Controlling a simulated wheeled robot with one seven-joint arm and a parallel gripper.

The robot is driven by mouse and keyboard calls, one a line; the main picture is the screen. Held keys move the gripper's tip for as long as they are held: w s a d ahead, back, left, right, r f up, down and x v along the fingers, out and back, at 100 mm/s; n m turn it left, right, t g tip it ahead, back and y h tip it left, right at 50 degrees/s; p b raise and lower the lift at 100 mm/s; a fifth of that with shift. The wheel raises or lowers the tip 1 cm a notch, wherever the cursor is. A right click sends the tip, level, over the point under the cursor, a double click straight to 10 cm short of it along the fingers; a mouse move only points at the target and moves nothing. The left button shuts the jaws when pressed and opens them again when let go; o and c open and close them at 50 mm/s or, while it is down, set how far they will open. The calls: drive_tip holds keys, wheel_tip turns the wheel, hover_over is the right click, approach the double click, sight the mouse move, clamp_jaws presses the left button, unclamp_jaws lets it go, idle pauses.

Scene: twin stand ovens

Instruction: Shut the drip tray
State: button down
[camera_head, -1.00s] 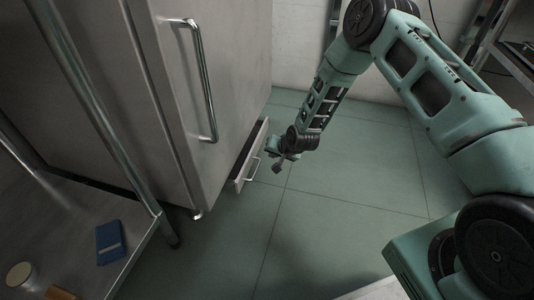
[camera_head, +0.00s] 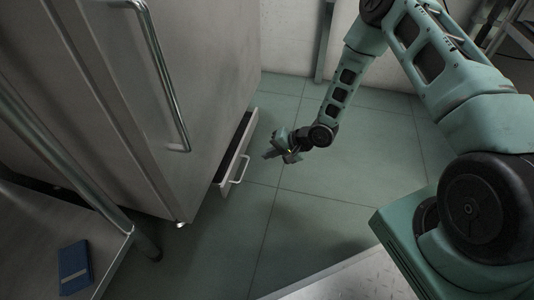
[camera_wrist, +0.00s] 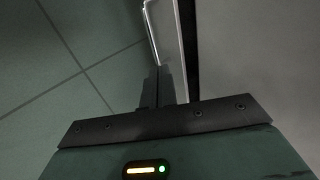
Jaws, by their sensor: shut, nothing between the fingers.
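The drip tray (camera_head: 232,160) is a low metal drawer at the foot of the tall steel oven (camera_head: 205,80). It sticks out, with a dark opening showing behind its front. Its bar handle (camera_head: 241,168) faces right. My gripper (camera_head: 267,155) is shut and empty, low above the floor, just right of the tray and pointing left. In the wrist view, the shut fingers (camera_wrist: 162,84) are close to the tray's pale front edge (camera_wrist: 182,35) and its handle (camera_wrist: 151,30). I cannot tell whether they touch. A dark gap shows beside the front edge.
The oven's long vertical door handle (camera_head: 165,80) stands out above the tray. A steel table (camera_head: 35,225) with a blue book-like object (camera_head: 74,267) is at lower left. The tiled floor (camera_head: 300,205) right of the tray is clear. A pale wall (camera_head: 290,40) stands behind.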

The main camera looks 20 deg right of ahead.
sight(236, 161)
drive_tip(key=shift+w+a+f+b, duration=0.85)
drive_tip(key=shift+a+b, duration=0.25)
drive_tip(key=shift+a, duration=0.15)
drive_tip(key=shift+w+a+f+b, duration=0.75)
drive_tip(key=shift+w+a+b, duration=0.2)
drive_tip(key=shift+a+b, duration=0.2)
drive_tip(key=shift+w+a+f+b, duration=0.85)
drive_tip(key=shift+a+b, duration=0.2)
drive_tip(key=shift+a, duration=0.25)
drive_tip(key=shift+r, duration=0.1)
drive_tip(key=w+a, duration=0.1)
drive_tip(key=w+a+p, duration=0.1)
drive_tip(key=a, duration=0.1)
drive_tip(key=shift+w+a, duration=0.3)
drive_tip(key=shift+w, duration=0.05)
